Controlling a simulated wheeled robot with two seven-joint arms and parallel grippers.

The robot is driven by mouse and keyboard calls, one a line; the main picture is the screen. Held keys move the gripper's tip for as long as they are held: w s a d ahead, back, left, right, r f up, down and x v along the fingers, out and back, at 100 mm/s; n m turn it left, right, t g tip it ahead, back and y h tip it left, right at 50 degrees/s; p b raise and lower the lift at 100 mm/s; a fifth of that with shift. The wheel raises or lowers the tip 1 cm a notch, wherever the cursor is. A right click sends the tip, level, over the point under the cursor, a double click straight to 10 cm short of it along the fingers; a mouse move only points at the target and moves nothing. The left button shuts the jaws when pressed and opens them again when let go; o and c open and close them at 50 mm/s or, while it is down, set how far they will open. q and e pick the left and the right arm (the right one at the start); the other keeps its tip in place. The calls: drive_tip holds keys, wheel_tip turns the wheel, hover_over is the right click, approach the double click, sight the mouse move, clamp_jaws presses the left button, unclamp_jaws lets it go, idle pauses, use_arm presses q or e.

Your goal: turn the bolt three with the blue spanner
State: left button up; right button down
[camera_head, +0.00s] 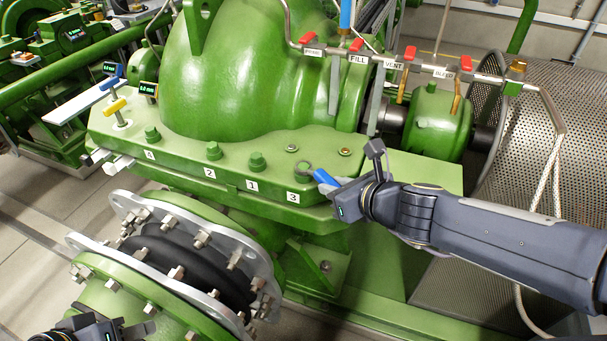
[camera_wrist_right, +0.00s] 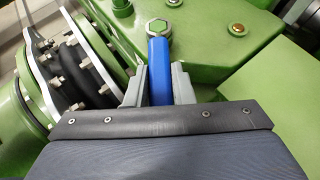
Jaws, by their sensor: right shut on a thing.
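Bolt three (camera_head: 304,168) is a green hex head on the casing flange above the label 3 (camera_head: 293,197). The blue spanner (camera_head: 325,178) has its grey ring end around this bolt head; how deep it sits I cannot tell. In the right wrist view the blue handle (camera_wrist_right: 160,72) runs from between my fingers up to the ring and green bolt head (camera_wrist_right: 156,27). My right gripper (camera_head: 343,191) is shut on the handle; it also shows in the wrist view (camera_wrist_right: 160,88). My left gripper (camera_head: 115,330) is at the bottom left edge, partly cut off, away from the bolts.
Other green bolts (camera_head: 257,161) stand along the flange to the left, with number labels. Yellow and blue handled tools (camera_head: 115,106) stand at the flange's left end. A bolted pipe joint (camera_head: 180,250) lies in front.

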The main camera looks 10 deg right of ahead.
drive_tip(key=shift+r+p, duration=0.75)
drive_tip(key=shift+r, duration=0.1)
idle(1.1)
drive_tip(key=shift+r+p, duration=1.45)
